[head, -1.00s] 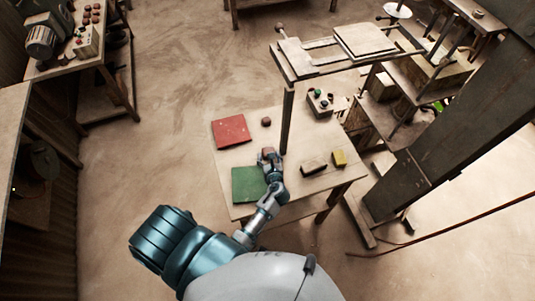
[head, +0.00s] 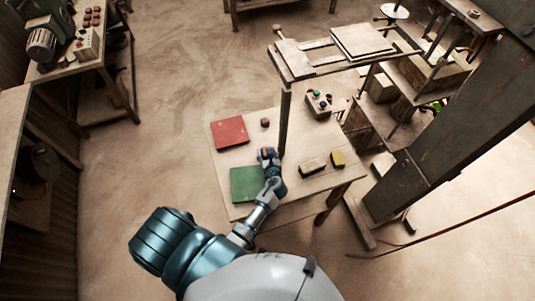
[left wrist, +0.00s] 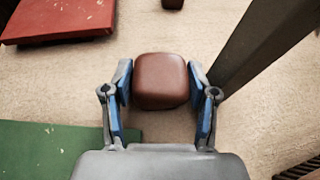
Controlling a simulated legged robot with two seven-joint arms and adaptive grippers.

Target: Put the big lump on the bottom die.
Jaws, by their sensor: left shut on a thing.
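My left gripper (left wrist: 160,92) is shut on a reddish-brown lump (left wrist: 161,80) with rounded edges, seen between its blue-padded fingers in the left wrist view. In the head view the left gripper (head: 268,155) is over the wooden table, just right of the green square. Another small brown lump (head: 265,122) sits by the red square, and its edge shows at the top of the left wrist view (left wrist: 172,3). The press has a flat plate (head: 362,40) on a raised frame; I cannot tell which part is the bottom die. My right gripper is not in view.
A red square (head: 230,132) and a green square (head: 247,184) lie on the table (head: 240,212). A brown block (head: 312,165), a yellow block (head: 338,158) and a button box (head: 319,104) are at right. A dark post (head: 285,122) stands close beside the gripper.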

